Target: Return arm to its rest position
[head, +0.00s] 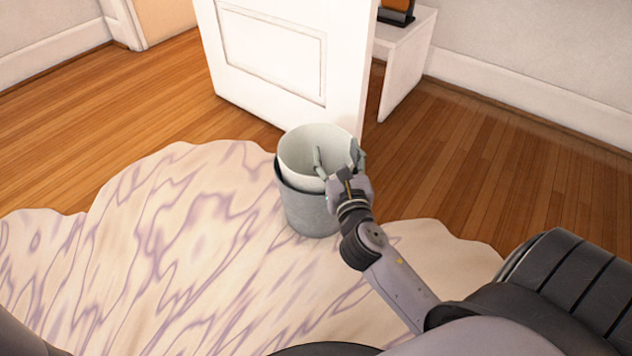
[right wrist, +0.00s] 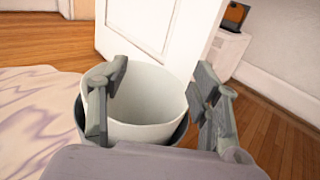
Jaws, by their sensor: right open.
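My right gripper (head: 337,160) is open at the near right rim of a white bin (head: 303,150), which sits inside a grey outer bin (head: 309,213). In the right wrist view the gripper (right wrist: 155,100) has its fingers apart. One finger overlaps the white bin (right wrist: 150,100) and the other is to the right of it. I cannot tell whether either finger touches the bin. My right arm reaches forward from the lower right. My left gripper is not in view.
The bins stand at the edge of a cream rug with purple veins (head: 150,240). A white door (head: 280,50) stands just behind them. A white side table (head: 408,60) with a dark and orange object is beyond it. Wooden floor (head: 470,150) is clear at right.

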